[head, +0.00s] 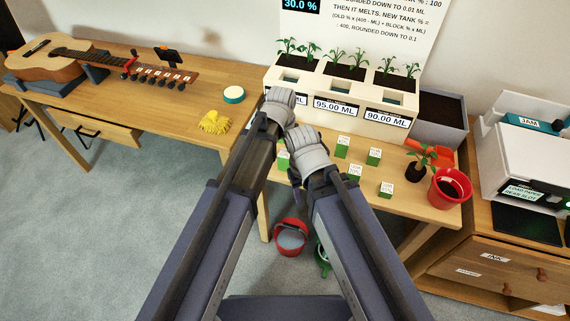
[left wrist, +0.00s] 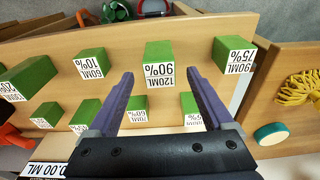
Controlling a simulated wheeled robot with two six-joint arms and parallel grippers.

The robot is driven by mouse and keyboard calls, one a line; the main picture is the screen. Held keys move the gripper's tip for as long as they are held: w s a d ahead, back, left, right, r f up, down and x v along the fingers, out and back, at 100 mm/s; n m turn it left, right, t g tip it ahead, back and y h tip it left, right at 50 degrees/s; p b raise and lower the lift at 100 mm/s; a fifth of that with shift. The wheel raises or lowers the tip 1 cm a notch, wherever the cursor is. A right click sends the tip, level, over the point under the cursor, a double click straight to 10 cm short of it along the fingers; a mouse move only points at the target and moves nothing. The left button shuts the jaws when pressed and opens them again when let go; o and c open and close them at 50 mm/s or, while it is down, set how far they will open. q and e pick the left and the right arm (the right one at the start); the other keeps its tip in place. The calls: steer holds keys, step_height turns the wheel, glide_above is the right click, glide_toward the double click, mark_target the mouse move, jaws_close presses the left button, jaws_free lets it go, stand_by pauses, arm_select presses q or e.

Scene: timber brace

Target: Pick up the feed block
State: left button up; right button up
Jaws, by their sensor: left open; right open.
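Several green feed blocks with white labels stand on the wooden table, including one in the head view (head: 343,145) and others right of my right gripper (head: 312,150). In the left wrist view, upside down, the block labelled 90% 120ML (left wrist: 160,62) shows between the fingertips of my left gripper (left wrist: 160,80), which is open and empty. Blocks labelled 10% 60ML (left wrist: 88,60) and 75% 90ML (left wrist: 233,55) stand either side. My left gripper (head: 279,102) appears in front of the planter in the head view. My right gripper is open; its fingers are largely hidden.
A white planter (head: 335,108) with seedlings and volume displays stands behind the blocks. A red pot (head: 450,188) and small potted plant (head: 421,170) are at the table's right end. A red bucket (head: 290,238) is on the floor.

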arm_select(q)
step_height(320, 180, down, 3)
steer(key=shift+w+r+b, duration=0.1)
steer(key=shift+w+b, duration=0.05)
steer(key=shift+b, duration=0.75)
arm_select(e)
step_height(320, 180, down, 3)
steer(key=shift+r, duration=0.15)
arm_select(q)
steer(key=shift+r, duration=0.1)
steer(key=shift+c, duration=0.3)
jaws_close()
